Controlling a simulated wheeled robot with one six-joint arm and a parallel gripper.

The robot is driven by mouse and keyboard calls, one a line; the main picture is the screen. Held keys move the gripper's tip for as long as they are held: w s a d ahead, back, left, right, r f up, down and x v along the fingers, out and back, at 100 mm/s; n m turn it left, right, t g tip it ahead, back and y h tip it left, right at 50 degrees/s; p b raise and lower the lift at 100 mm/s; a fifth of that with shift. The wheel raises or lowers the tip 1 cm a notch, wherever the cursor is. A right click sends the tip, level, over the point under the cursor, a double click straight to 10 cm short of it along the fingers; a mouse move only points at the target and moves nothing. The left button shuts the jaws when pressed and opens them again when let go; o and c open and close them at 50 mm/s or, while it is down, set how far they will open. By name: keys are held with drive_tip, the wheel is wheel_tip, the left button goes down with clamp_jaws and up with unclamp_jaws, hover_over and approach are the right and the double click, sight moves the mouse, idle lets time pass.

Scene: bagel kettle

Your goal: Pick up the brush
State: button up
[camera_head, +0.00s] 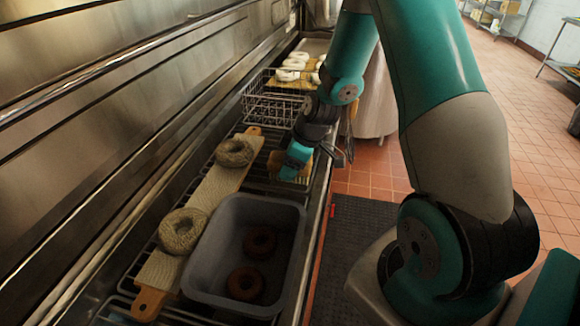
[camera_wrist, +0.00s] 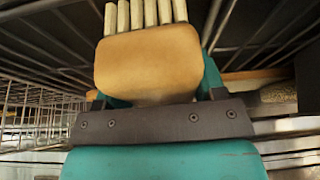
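The brush (camera_wrist: 150,62) has a tan wooden block and pale, thick bristles. It fills the upper middle of the wrist view, with the bristles pointing away from my gripper. In the head view the brush (camera_head: 304,173) shows as a small tan patch at the rack's right edge, partly covered by my gripper (camera_head: 292,166). In the wrist view my gripper's teal fingers (camera_wrist: 162,88) stand far apart, one at each side of the block. The right finger is close against the block's edge. The left finger is partly hidden by the block. I cannot tell whether they grip it.
A wire basket (camera_head: 268,105) stands just beyond my gripper. A board (camera_head: 206,190) with two seeded bagels lies to the left. A grey tub (camera_head: 200,290) with two dark bagels stands nearer. Steel panels wall the left side; open floor lies right.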

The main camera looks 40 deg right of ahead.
drive_tip(key=shift+r, duration=0.1)
drive_tip(key=shift+c, duration=0.3)
drive_tip(key=shift+r, duration=0.5)
wheel_tip(320, 180, up, 19)
drive_tip(key=shift+r+b, duration=0.2)
drive_tip(key=shift+b, duration=0.2)
drive_tip(key=o, duration=0.4)
drive_tip(key=shift+c, duration=1.4)
